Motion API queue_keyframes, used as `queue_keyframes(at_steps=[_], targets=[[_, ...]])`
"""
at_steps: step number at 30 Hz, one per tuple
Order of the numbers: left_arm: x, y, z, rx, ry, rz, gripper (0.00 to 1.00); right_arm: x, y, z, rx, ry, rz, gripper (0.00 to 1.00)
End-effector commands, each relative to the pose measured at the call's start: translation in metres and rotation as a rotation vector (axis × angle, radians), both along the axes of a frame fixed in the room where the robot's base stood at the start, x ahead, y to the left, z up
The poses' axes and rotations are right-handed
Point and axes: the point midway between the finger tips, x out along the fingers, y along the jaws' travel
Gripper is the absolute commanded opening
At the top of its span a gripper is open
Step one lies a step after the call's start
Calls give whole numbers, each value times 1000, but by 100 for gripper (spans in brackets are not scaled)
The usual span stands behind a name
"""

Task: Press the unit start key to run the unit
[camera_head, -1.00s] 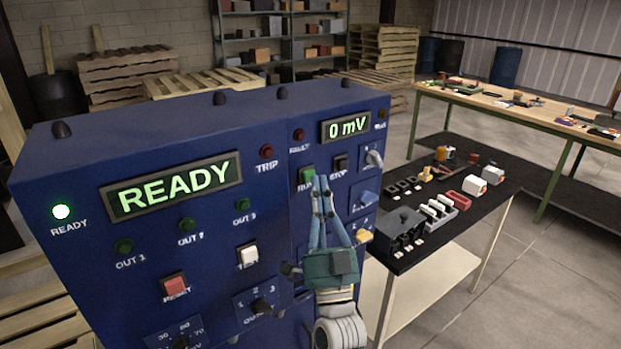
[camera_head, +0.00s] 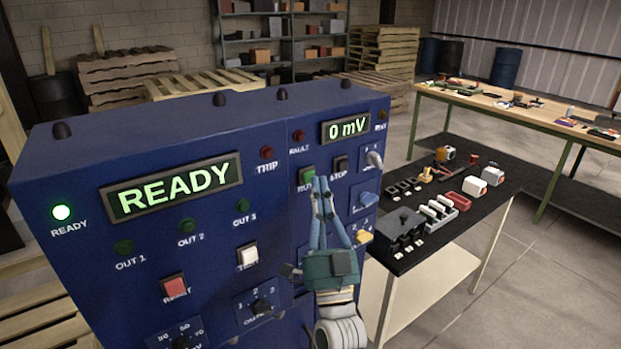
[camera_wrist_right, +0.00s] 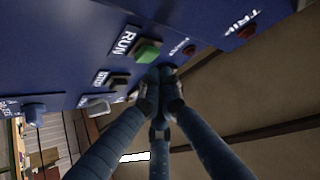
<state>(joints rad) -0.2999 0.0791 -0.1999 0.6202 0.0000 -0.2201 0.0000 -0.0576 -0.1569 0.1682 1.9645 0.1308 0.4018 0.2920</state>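The blue control unit (camera_head: 90,175) fills the left and middle of the head view. Its green key marked RUN (camera_head: 307,175) is on the right-hand panel, left of the dark STOP key (camera_head: 340,164). In the right wrist view the green RUN key (camera_wrist_right: 148,51) stands out from the panel with the STOP key (camera_wrist_right: 119,81) beside it. My right gripper (camera_head: 319,182) has its fingers drawn together, empty, with the tips beside the RUN key. In the right wrist view the fingertips (camera_wrist_right: 161,76) are close to the key; contact cannot be told. My left gripper is not in view.
The display (camera_head: 172,188) reads READY with a lit lamp (camera_head: 61,212) beside it; the small display (camera_head: 346,127) reads 0 mV. Knobs and a yellow selector (camera_head: 364,237) crowd the panel near my gripper. A black-topped table (camera_head: 480,205) with parts stands at the right.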

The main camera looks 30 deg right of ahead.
Motion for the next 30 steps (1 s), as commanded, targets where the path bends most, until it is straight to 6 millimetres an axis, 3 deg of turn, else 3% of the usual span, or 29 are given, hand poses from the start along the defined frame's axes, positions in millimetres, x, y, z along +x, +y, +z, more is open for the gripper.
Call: queue_keyframes(at_steps=[30], targets=[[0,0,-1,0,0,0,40,9,1,0,0,0,0,0]])
